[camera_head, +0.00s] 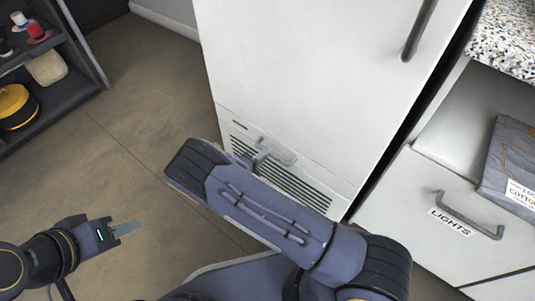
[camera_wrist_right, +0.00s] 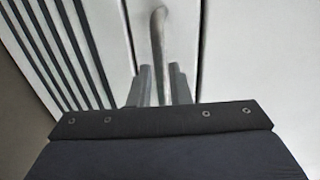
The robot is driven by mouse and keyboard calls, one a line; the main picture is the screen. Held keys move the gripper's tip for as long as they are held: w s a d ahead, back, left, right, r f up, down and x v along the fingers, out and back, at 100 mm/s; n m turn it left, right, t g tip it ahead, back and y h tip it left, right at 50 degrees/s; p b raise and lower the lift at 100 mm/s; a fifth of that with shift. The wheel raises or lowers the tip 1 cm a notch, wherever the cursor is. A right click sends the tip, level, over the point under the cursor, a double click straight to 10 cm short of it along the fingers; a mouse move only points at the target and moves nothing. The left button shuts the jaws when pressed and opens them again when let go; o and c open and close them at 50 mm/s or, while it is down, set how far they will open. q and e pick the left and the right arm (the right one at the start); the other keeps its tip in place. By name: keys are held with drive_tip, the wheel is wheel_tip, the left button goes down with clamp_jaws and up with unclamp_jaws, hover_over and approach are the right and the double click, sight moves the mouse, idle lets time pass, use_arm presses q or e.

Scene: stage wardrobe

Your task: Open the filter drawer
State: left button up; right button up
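The filter drawer (camera_head: 233,127) is the low, vented white panel at the bottom of the tall white cabinet, and it looks closed. Its small grey handle (camera_head: 283,153) shows just beyond my right gripper (camera_head: 259,158). In the right wrist view, the handle's bar (camera_wrist_right: 158,40) runs down between the two fingers of my right gripper (camera_wrist_right: 160,88). My left gripper (camera_head: 124,229) is low at the left, over the floor and away from the drawer. Its finger opening cannot be made out.
The tall white cabinet door (camera_head: 300,65) has a dark handle (camera_head: 418,30). At right is a drawer labelled LIGHTS (camera_head: 449,222), with folded grey fabric (camera_head: 512,165) above. A dark shelf (camera_head: 70,95) stands at left. The floor (camera_head: 140,110) between is clear.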

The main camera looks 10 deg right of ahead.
drive_tip(key=shift+b+x, duration=0.4)
drive_tip(key=shift+x, duration=1.3)
drive_tip(key=shift+c, duration=0.4)
drive_tip(key=shift+s, duration=0.1)
clamp_jaws()
